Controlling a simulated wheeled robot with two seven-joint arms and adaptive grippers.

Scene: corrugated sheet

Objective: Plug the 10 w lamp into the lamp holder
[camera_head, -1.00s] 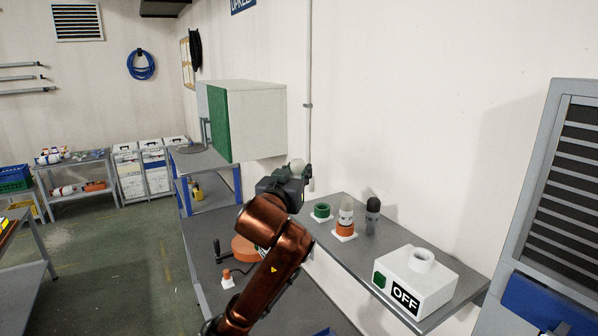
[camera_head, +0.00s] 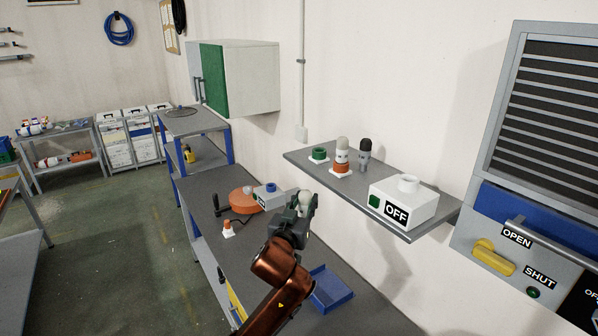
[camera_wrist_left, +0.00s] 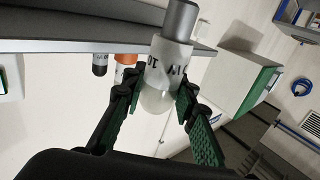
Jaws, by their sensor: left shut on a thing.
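My left gripper (camera_head: 302,212) is shut on a lamp (camera_wrist_left: 169,62) with a pale round bulb, a white band and a grey end. In the left wrist view, the band's lettering reads like 10 W, and the gripper's green-padded fingers (camera_wrist_left: 160,98) grip it from both sides. In the head view, its pale bulb (camera_head: 308,199) shows beside the fingers, in front of and below the wall shelf. The white box (camera_head: 408,203) marked OFF, with a green button and a round socket (camera_head: 408,181) on top, looks like the lamp holder. It stands on the shelf, right of my gripper; the socket appears empty.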

